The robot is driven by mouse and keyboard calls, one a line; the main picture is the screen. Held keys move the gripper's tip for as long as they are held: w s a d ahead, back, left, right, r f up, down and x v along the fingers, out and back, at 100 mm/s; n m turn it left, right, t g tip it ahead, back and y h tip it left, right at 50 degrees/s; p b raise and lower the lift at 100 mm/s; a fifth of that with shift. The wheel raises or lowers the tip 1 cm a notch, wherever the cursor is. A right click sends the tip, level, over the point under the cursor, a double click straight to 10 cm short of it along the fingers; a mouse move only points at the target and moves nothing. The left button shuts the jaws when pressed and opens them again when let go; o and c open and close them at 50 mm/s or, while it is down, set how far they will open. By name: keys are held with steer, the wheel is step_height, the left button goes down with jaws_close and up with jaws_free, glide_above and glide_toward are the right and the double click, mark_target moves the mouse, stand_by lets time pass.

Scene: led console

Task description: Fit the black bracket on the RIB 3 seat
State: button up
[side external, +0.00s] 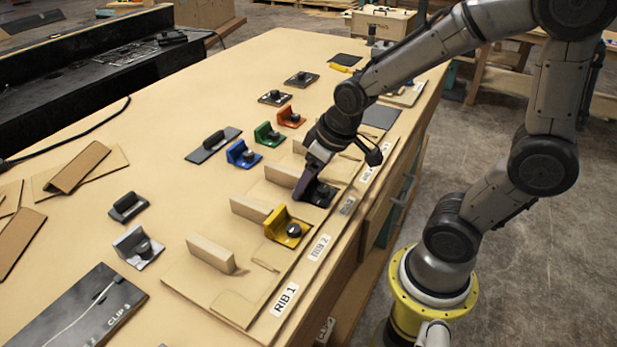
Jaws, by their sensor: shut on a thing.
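The black bracket (324,195) is at the RIB 3 place on the wooden board, with a dark round knob on it. My gripper (306,186) is shut on its upright part from above. The bracket is low, at or just above the board; I cannot tell whether it is fully seated. The RIB 3 label (347,205) lies at the board's front edge beside it and is hard to read. The RIB 3 seat itself is hidden under the bracket and gripper. The yellow bracket (284,226) sits by the neighbouring RIB 2 label (319,247).
Blue (242,154), green (266,135) and red (291,117) brackets stand behind the board. A silver bracket (137,247) is at the left. Wooden ribs, such as the one near RIB 1 (210,254), rise from the board.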

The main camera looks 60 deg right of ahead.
steer(key=o, duration=1.4)
steer(key=v, duration=1.4)
steer(key=shift+w+a, duration=0.1)
steer(key=s+a+f+t, duration=0.1)
steer(key=s+f, duration=0.2)
steer(key=s, duration=0.4)
steer(key=shift+a, duration=0.25)
